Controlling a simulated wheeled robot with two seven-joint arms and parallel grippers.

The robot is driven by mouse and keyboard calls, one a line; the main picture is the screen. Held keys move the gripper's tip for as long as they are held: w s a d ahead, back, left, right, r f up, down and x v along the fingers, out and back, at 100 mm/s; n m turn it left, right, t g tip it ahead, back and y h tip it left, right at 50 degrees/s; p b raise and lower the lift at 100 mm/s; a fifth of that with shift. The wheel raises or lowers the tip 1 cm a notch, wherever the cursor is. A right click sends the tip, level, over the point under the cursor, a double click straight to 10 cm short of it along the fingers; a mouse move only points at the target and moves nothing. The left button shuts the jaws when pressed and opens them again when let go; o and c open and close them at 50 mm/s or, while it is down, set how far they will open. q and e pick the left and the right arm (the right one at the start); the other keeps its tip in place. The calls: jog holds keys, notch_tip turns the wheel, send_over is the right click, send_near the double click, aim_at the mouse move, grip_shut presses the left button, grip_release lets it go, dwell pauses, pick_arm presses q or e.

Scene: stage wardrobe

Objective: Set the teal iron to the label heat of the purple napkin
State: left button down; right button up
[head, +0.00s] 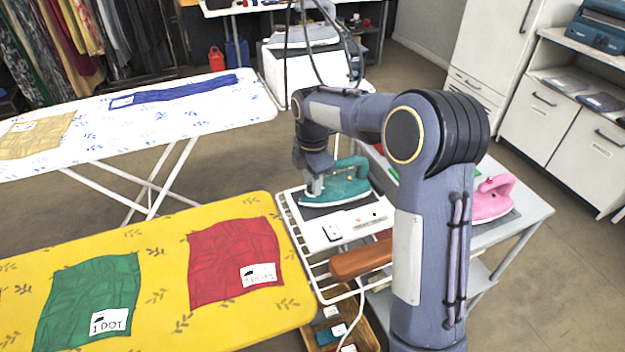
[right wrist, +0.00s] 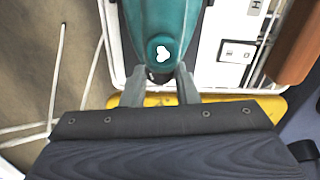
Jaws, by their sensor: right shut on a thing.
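The teal iron (head: 342,188) stands on a dark pad on the white wire-edged stand. In the right wrist view its teal body (right wrist: 162,20) has a round end with a white lobed mark (right wrist: 162,54). My right gripper (head: 316,188) is at the iron's left end; in the wrist view its fingers (right wrist: 160,82) close on a small dark part just below that mark. No clearly purple napkin shows; a dark blue cloth (head: 185,90) with a label (head: 122,102) too small to read lies on the white ironing board. My left gripper is not in view.
A yellow ironing board (head: 165,285) holds a green napkin (head: 85,290) labelled 1 DOT and a red napkin (head: 235,255) whose label is hard to read. A pink iron (head: 492,200) stands right of my arm. A brown wooden-looking block (head: 360,262) lies on the stand's front.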

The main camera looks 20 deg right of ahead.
jog(key=shift+c, duration=0.5)
jog(key=shift+r+m+p, duration=0.1)
jog(key=shift+m+p, duration=0.4)
jog(key=shift+m, duration=0.2)
jog(key=shift+m+p, duration=0.6)
jog(key=shift+m, duration=0.6)
jog(key=m+p, duration=0.1)
jog(key=m, duration=0.4)
jog(key=shift+p, duration=0.3)
jog(key=shift+m, duration=0.4)
jog(key=o, duration=1)
